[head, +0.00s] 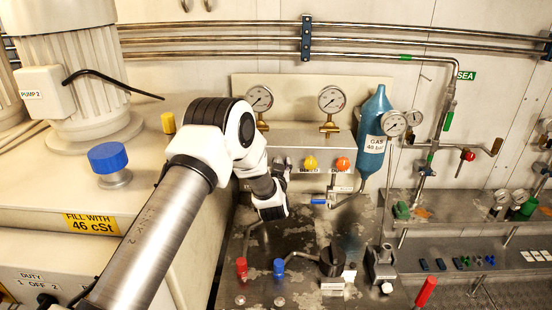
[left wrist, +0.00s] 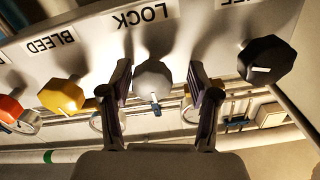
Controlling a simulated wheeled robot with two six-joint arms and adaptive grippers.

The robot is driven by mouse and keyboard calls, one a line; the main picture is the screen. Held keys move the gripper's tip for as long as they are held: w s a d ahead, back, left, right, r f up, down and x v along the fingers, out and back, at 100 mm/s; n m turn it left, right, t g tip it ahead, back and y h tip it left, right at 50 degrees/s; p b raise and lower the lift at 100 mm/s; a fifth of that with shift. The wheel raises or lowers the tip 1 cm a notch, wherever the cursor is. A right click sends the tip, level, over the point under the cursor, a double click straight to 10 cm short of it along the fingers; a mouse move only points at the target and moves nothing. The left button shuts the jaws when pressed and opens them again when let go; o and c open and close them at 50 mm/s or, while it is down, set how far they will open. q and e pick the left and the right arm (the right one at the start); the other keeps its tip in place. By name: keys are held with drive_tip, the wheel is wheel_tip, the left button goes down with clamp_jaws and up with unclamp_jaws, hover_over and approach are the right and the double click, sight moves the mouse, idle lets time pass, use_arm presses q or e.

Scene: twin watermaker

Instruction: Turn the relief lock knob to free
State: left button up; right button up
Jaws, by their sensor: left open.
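The grey lock knob (left wrist: 153,78) sits on the pale panel under the word LOCK, which appears upside down in the left wrist view. A pale mark on it points down in that view. My left gripper (left wrist: 159,80) is open, with one finger on each side of this knob; I cannot tell whether either touches it. In the head view my left gripper (head: 281,172) is at the panel, left of the yellow knob (head: 310,162), and hides the lock knob. My right gripper is not in view.
The orange knob (head: 343,163) is right of the yellow one. A black knob (left wrist: 264,60) stands right of the lock knob in the wrist view. A blue gas cylinder (head: 374,135) and gauges (head: 331,99) are nearby. Red (head: 241,265) and blue (head: 279,265) handles stand on the worktop.

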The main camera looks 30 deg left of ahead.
use_arm(q)
drive_tip(key=shift+s, duration=0.15)
drive_tip(key=shift+w, duration=0.2)
drive_tip(key=shift+w+d+f, duration=0.2)
drive_tip(key=shift+w+d, duration=0.05)
drive_tip(key=shift+w, duration=0.05)
drive_tip(key=c, duration=0.5)
drive_tip(key=shift+w, duration=0.1)
drive_tip(key=c, duration=0.6)
clamp_jaws()
drive_tip(key=shift+a, duration=0.1)
drive_tip(key=shift+f, duration=0.1)
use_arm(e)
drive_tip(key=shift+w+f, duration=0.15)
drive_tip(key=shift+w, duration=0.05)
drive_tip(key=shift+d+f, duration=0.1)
